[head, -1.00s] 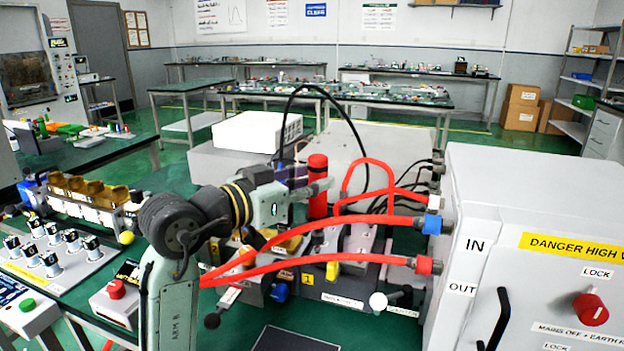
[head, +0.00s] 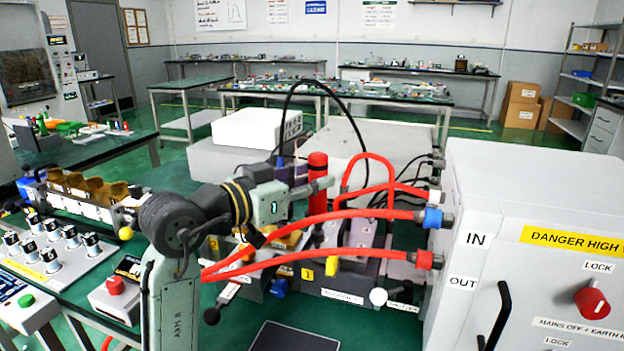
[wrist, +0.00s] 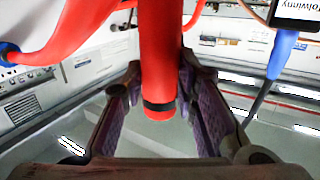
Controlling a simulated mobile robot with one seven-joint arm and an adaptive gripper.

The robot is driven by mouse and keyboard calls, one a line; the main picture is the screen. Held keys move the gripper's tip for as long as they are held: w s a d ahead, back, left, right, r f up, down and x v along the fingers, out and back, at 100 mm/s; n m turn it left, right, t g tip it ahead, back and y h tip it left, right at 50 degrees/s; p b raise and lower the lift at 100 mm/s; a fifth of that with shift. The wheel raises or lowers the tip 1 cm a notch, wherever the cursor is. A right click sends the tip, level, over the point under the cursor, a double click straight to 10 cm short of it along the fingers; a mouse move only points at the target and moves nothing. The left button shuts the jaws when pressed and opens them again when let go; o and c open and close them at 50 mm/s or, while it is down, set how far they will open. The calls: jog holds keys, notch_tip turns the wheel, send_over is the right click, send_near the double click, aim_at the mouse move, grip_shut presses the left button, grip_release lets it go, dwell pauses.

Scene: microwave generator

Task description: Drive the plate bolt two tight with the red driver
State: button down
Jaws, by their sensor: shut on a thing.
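The red driver (head: 317,170) stands upright in the head view, with its red handle and a dark band. My gripper (head: 308,187) is shut on the red driver, with the fingers reaching in from the left. In the wrist view the driver (wrist: 160,60) lies between the two purple-padded fingers of my gripper (wrist: 160,100), and its dark band and red end show. The driver's tip is hidden in both views. I cannot make out plate bolt two; the arm and red hoses cover much of the area below the driver.
Red hoses (head: 330,217) cross in front of the driver to the grey high-voltage cabinet (head: 530,200) at the right. Yellow and grey blocks (head: 345,262) sit below on the green bench. Knobbed panels (head: 50,245) stand at the left. A black cable (head: 345,105) arches behind.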

jog(key=shift+f+b, duration=0.7)
jog(key=shift+f, duration=0.25)
dwell(2.5)
